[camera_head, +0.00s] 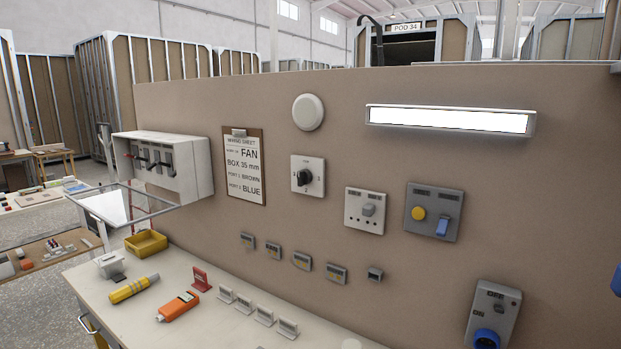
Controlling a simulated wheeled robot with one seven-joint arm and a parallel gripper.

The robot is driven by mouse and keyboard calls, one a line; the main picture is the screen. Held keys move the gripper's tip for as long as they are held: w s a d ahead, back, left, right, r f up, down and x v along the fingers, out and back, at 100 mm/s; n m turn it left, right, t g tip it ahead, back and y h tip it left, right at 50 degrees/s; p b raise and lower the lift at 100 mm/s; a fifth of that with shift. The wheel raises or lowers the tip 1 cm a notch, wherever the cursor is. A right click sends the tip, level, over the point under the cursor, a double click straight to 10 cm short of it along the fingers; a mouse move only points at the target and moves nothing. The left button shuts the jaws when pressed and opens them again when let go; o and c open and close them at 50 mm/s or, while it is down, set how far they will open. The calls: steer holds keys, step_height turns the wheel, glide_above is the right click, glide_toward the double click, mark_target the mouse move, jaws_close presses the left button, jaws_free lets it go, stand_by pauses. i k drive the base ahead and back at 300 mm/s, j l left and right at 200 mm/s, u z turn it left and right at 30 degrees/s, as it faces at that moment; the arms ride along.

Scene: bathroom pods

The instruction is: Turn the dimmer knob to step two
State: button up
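The dimmer knob (305,177) is a dark round knob on a square white plate (309,163), fixed to the brown wall panel near the middle of the view. I cannot tell which step the knob points to. My gripper does not show in this view, and nothing touches the knob.
The wall panel also bears a wiring sheet (244,167), a lit lamp (449,119), a socket plate (365,211) and a grey switch plate (433,212). A white bench (215,325) below holds a yellow tool, an orange meter and small holders. The space before the knob looks clear.

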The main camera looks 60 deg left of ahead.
mark_target(304, 177)
steer(key=u, duration=2.15)
steer(key=i+j+z, duration=0.25)
steer(key=j+z, duration=0.3)
steer(key=j, duration=0.2)
steer(key=i+j+z, duration=0.25)
steer(key=j, duration=0.15)
steer(key=k, duration=0.1)
